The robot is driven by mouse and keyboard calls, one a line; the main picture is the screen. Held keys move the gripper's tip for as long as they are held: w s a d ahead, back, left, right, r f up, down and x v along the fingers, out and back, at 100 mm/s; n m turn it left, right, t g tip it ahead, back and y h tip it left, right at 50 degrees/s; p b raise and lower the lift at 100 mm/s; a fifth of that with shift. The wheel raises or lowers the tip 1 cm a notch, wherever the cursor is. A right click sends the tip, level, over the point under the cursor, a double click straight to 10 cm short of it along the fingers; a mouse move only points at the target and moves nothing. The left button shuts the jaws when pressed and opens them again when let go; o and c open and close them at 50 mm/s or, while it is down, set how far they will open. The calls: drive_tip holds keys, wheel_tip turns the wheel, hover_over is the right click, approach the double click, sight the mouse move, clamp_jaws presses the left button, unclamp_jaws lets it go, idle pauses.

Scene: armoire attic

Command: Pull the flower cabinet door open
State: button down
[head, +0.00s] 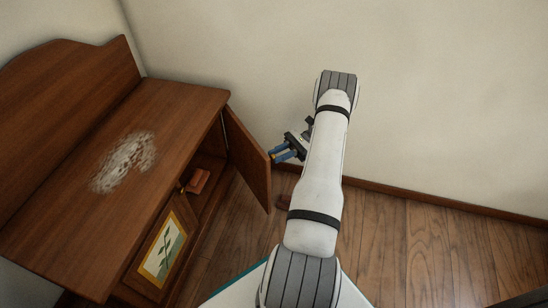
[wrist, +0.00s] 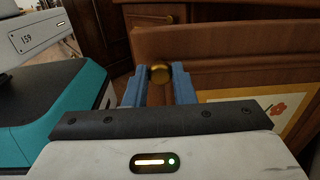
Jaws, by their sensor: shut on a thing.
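The flower cabinet door (head: 249,160) stands swung out from the right end of the wooden cabinet (head: 185,100), with an open gap behind it. In the wrist view its outer face (wrist: 225,45) carries a framed picture with an orange flower (wrist: 278,110). My gripper (head: 281,152) is at the outer side of this door. The head view does not show the knob clearly.
A second door with a green plant picture (head: 164,250) is on the cabinet front at the left. A small reddish-brown object (head: 198,181) shows at the opening. Bare wooden floor (head: 410,250) lies to the right, and a plain wall (head: 440,100) stands behind.

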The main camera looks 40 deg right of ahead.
drive_tip(key=shift+s+d, duration=0.1)
drive_tip(key=c, duration=1.2)
unclamp_jaws()
drive_tip(key=shift+r, duration=0.1)
wheel_tip(320, 180, up, 10)
drive_tip(key=p, duration=0.4)
drive_tip(key=shift+c, duration=0.2)
